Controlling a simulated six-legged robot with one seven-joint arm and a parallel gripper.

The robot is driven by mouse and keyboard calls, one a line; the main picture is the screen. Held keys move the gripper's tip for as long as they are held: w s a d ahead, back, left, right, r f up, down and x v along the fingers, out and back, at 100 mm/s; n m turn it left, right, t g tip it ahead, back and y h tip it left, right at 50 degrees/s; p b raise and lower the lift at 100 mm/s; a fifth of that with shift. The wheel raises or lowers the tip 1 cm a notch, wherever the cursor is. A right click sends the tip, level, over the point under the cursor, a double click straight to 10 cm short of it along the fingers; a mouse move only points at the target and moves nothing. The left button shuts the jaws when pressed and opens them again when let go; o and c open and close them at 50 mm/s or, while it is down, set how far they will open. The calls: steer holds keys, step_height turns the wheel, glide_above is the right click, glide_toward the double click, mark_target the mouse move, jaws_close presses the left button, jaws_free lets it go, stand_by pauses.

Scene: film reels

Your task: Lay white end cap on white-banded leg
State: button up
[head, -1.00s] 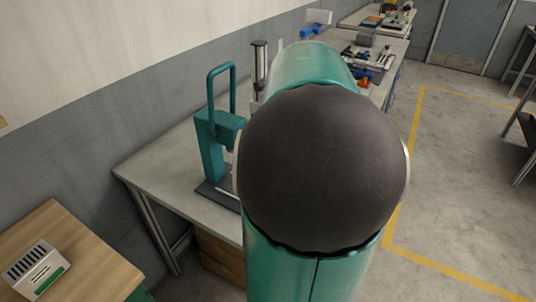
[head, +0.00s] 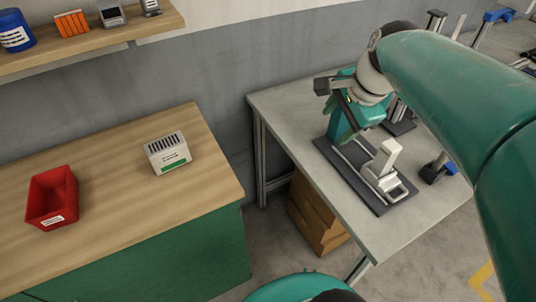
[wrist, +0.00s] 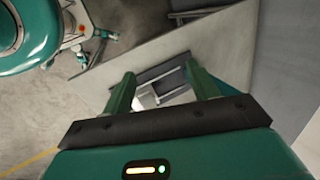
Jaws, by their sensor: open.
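I cannot make out a white end cap or a white-banded leg for certain in either view. My gripper (wrist: 160,88) is open in the wrist view, its two green fingers apart. It is over the grey table (head: 285,107). A pale block (wrist: 147,99) on a dark base shows between and beyond the fingers; I see no contact. In the head view my gripper is partly mixed with the teal parts behind it. A white upright block (head: 384,158) stands there on a dark base plate (head: 335,152) with light rails.
A wooden-topped bench (head: 105,190) at left holds a white slotted box (head: 168,153) and a red bin (head: 52,198). A shelf (head: 95,38) above carries a blue jar (head: 16,31) and small items. Brown drawers (head: 315,217) stand under the grey table.

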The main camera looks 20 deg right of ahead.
steer(key=s+a+f+n, duration=0.1)
steer(key=s+a+n, duration=0.1)
steer(key=a+n, duration=0.6)
steer(key=s+a+f+n+t, duration=0.1)
steer(key=s+a+f+n, duration=0.1)
steer(key=a+n, duration=0.6)
steer(key=shift+s+a+n+h, duration=0.25)
steer(key=shift+a+n+h, duration=0.1)
steer(key=shift+n, duration=0.65)
